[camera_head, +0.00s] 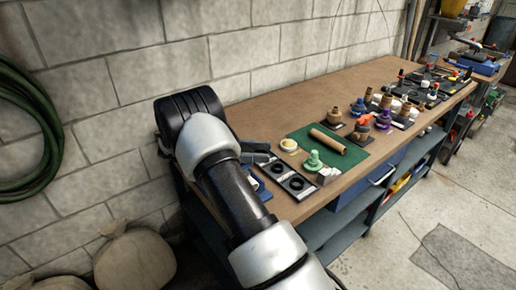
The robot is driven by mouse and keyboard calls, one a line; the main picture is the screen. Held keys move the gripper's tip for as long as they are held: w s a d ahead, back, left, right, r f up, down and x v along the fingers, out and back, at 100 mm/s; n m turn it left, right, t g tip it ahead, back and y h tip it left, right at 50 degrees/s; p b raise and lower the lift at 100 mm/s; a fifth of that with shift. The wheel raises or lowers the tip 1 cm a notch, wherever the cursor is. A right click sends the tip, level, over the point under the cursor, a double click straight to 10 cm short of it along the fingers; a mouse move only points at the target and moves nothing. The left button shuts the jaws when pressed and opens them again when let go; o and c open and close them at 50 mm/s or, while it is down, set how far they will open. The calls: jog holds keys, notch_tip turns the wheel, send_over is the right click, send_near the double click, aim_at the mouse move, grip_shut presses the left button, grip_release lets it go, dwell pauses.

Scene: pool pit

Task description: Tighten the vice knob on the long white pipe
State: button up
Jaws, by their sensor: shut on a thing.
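My arm covers the near left end of the wooden bench (262,112). My gripper's fingertips do not show; the arm's links hide that area. Dark grey parts (256,157) and a blue piece (260,188) stick out just right of the arm at the bench's near end. They may belong to a vice, but I cannot tell. I make out no vice knob and no long white pipe. A short tan tube (327,138) lies on a green mat (352,152), apart from my arm.
Beside my arm lies a black plate with round holes (287,183). A green fitting (313,161) and a pale round tin (289,145) stand near the mat. Several fittings and valves crowd the bench further right. A block wall (120,60) runs behind; open floor (430,215) lies right.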

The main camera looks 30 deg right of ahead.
jog(key=shift+d+r, duration=0.1)
jog(key=shift+r, duration=0.1)
jog(key=o, duration=1.1)
jog(key=shift+c, duration=0.2)
jog(key=shift+f, duration=0.1)
jog(key=p+v, duration=0.1)
jog(key=v, duration=0.6)
jog(key=shift+a, duration=0.25)
jog(key=shift+o, duration=0.4)
jog(key=shift+w, duration=0.15)
notch_tip(320, 180, up, 9)
jog(key=p, duration=0.6)
jog(key=shift+p, duration=0.4)
